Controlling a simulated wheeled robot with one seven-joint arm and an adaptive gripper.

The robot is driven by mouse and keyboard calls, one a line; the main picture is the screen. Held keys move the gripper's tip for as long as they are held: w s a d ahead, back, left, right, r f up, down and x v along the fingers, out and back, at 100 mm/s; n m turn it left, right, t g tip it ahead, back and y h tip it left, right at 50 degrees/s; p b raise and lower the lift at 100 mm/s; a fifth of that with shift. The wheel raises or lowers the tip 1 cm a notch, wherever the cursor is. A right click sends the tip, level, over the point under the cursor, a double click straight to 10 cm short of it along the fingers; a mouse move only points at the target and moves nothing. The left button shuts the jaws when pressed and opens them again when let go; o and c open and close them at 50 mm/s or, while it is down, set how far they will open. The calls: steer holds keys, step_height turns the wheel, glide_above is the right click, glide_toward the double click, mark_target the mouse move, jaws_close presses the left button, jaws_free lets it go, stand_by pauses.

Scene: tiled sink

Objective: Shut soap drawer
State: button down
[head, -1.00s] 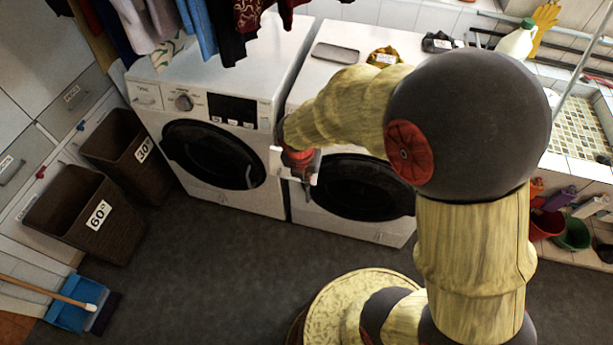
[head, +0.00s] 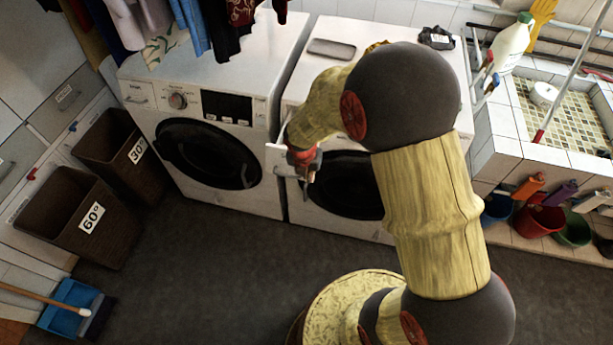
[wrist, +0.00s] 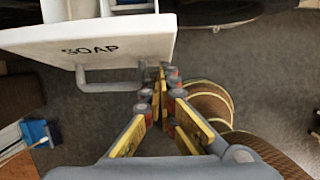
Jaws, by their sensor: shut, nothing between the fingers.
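The soap drawer (wrist: 100,42) has a white front marked SOAP with a grey bar handle (wrist: 112,85) below the label. Its open compartments show behind the front, so it stands pulled out. In the head view the drawer front (head: 277,158) juts from the upper left of the right washing machine (head: 345,55). My gripper (wrist: 161,88) is shut and empty, its fingertips just right of the handle's right end. Whether they touch the handle or drawer, I cannot tell. In the head view my gripper (head: 304,174) is beside the drawer front, partly covered by my wrist.
The left washing machine (head: 225,85) stands close beside, its own drawer flush. Clothes (head: 205,25) hang above it. Brown baskets (head: 75,215) stand at the left. A tiled sink (head: 565,120) and buckets (head: 540,218) are at the right.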

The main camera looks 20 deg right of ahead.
steer(key=w+d+p, duration=0.4)
steer(key=w, duration=0.1)
steer(key=w+d+p, duration=0.4)
steer(key=w, duration=0.2)
steer(key=w+d+p, duration=0.4)
steer(key=w, duration=0.1)
steer(key=shift+w, duration=0.25)
steer(key=shift+r, duration=0.1)
